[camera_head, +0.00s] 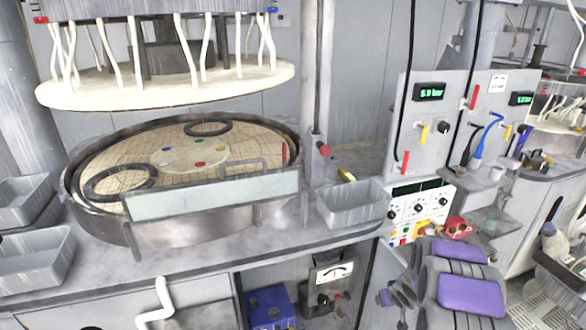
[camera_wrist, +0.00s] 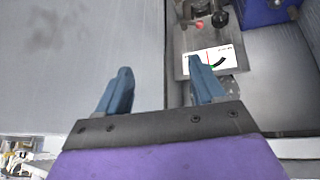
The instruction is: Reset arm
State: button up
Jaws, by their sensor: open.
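My gripper (camera_wrist: 160,85) shows in the wrist view as two blue fingers set wide apart on a dark bar, with purple housing below. Nothing is between the fingers. The right fingertip overlaps a grey gauge box (camera_wrist: 183,66) with a white dial, but contact cannot be told. The same gauge box (camera_head: 325,283) stands under the bench in the head view. My grey and purple arm fills the lower right of the head view, and its fingers cannot be made out there.
A round polishing platen (camera_head: 193,157) sits on the bench under a raised white disc (camera_head: 165,86). Grey bins (camera_head: 352,205) stand beside it. A control panel (camera_head: 420,150) rises behind my arm. A blue box (camera_head: 270,305) is beside the gauge box.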

jog(key=s+a+r+m+g+h, duration=0.1)
jog(key=s+a+r+g, duration=0.1)
jog(key=s+r, duration=0.8)
jog(key=s+a+r+m+g+h, duration=0.1)
jog(key=s+a+r+g, duration=0.15)
jog(key=s+r, duration=0.7)
jog(key=s+a+r+g+y, duration=0.1)
jog(key=s+a+r, duration=0.2)
jog(key=s, duration=0.6)
jog(key=s+a+r+g+y, duration=0.1)
jog(key=s+a+r, duration=0.2)
jog(key=s+a, duration=0.3)
jog(key=s+a+r+n+g, duration=0.1)
jog(key=s+a+r, duration=0.2)
jog(key=s, duration=0.8)
jog(key=shift+s+a+r+y, duration=0.15)
jog(key=shift+s+a+y, duration=0.2)
jog(key=shift+a, duration=0.4)
jog(key=shift+w+g, duration=0.1)
jog(key=shift+g, duration=0.15)
jog(key=shift+c, duration=0.4)
